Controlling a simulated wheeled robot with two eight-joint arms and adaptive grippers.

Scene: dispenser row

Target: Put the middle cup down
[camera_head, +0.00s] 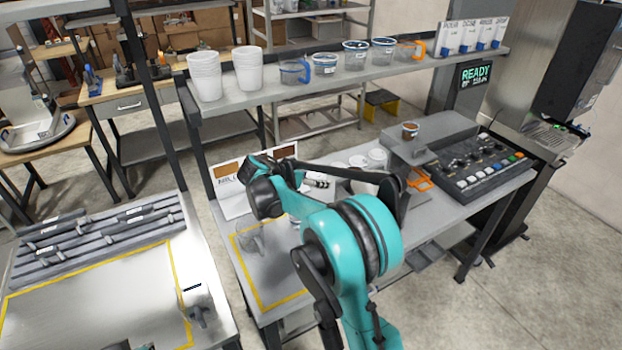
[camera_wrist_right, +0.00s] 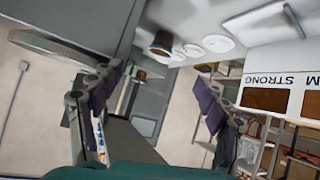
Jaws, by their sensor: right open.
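Several pale round cups (camera_head: 377,158) stand close together on the middle table, beside the grey dispenser; my right arm partly covers them. They also show in the right wrist view (camera_wrist_right: 217,43), upside down. I cannot tell which is the middle one. My right gripper (camera_head: 319,183) is over the table, left of the cups. Its fingers (camera_wrist_right: 155,108) are spread with nothing between them, and the cups are beyond them. My left gripper is not in view.
A sign reading STRONG (camera_wrist_right: 275,90) is close beside the right gripper. A clear mug (camera_head: 250,239) stands in the yellow-outlined area. A button panel (camera_head: 480,172) is at the right. The yellow area's front is bare.

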